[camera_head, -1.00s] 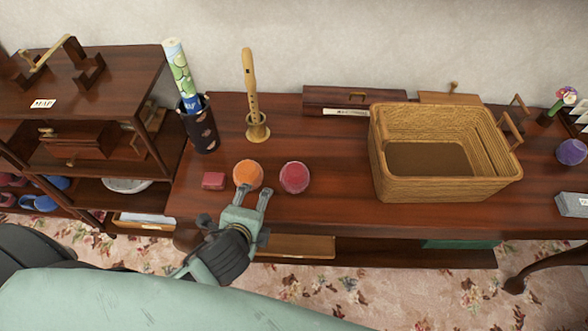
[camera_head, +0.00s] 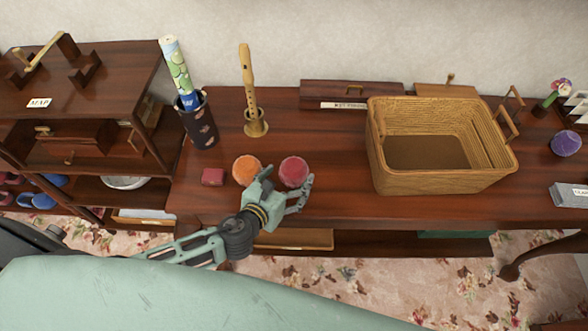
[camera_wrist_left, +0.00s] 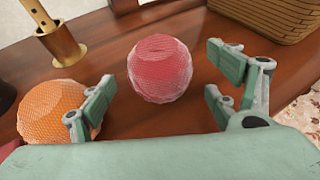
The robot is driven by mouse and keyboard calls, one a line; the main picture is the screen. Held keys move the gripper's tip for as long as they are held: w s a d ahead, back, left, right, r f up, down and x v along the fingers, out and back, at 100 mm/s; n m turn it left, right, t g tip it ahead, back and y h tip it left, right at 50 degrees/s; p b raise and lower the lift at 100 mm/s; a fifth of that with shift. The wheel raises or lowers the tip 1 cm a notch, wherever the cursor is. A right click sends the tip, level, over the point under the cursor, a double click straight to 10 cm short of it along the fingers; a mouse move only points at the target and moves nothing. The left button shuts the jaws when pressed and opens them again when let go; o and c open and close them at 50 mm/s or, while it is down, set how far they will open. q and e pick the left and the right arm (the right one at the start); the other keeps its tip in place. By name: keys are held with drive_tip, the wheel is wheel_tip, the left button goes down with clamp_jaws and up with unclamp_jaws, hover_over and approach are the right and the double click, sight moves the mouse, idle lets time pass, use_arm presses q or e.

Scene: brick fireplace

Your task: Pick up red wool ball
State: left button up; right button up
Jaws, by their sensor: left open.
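The red wool ball (camera_head: 293,171) sits on the wooden table near its front edge, just right of an orange wool ball (camera_head: 246,169). In the left wrist view the red ball (camera_wrist_left: 160,68) lies ahead of and between the two spread fingers. My left gripper (camera_head: 288,184) is open and empty at the front of the red ball, its fingertips close to it. In the left wrist view the left finger overlaps the orange ball (camera_wrist_left: 55,110); I cannot tell whether they touch. My right gripper is not in view.
A wicker basket (camera_head: 440,184) stands to the right on the table. A small red box (camera_head: 213,177) is left of the orange ball. Behind stand a recorder on a brass base (camera_head: 256,124) and a dark holder (camera_head: 199,126) with a rolled paper. Bare tabletop lies behind the balls.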

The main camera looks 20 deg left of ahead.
use_arm(q)
drive_tip(key=shift+x, duration=1.05)
drive_tip(key=c, duration=1.2)
